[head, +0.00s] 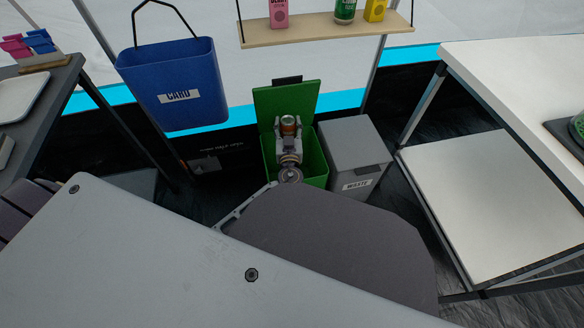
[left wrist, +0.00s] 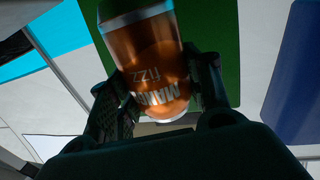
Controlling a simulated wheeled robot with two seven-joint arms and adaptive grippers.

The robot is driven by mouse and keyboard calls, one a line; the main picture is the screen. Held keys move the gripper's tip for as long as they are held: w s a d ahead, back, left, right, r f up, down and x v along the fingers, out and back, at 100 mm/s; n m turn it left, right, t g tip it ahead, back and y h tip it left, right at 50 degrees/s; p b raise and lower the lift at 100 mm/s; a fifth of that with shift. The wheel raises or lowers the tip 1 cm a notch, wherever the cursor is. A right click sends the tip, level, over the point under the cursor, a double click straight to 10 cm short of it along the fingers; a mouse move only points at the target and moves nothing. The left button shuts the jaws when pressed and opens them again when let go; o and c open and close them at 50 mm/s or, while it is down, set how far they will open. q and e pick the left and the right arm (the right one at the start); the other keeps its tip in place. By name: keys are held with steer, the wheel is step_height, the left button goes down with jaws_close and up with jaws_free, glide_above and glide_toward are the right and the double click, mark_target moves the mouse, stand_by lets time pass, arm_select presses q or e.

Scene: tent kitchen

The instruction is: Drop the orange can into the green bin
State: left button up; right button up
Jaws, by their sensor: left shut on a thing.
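The orange can (head: 289,122) is held by my left gripper (head: 289,132) above the open green bin (head: 315,165) in the head view. The bin's green lid (head: 286,99) stands raised behind the can. In the left wrist view the orange can (left wrist: 150,55), with lettering upside down, sits between the two fingers of my left gripper (left wrist: 155,95), which is shut on it. Green surface shows behind it. The inside floor of the bin is hidden by my arm. My right gripper is not in view.
A grey bin marked WASTE (head: 354,158) stands right beside the green bin. A blue CARD bin (head: 177,85) hangs at the left. A wooden shelf (head: 325,30) with small containers hangs above. A white table (head: 520,60) stands at the right.

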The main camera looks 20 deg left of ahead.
mark_target(288, 120)
arm_select(q)
steer(key=shift+f+b, duration=1.1)
steer(key=shift+f, duration=1.8)
steer(key=o, duration=0.8)
steer(key=shift+r, duration=5)
steer(key=shift+f, duration=0.1)
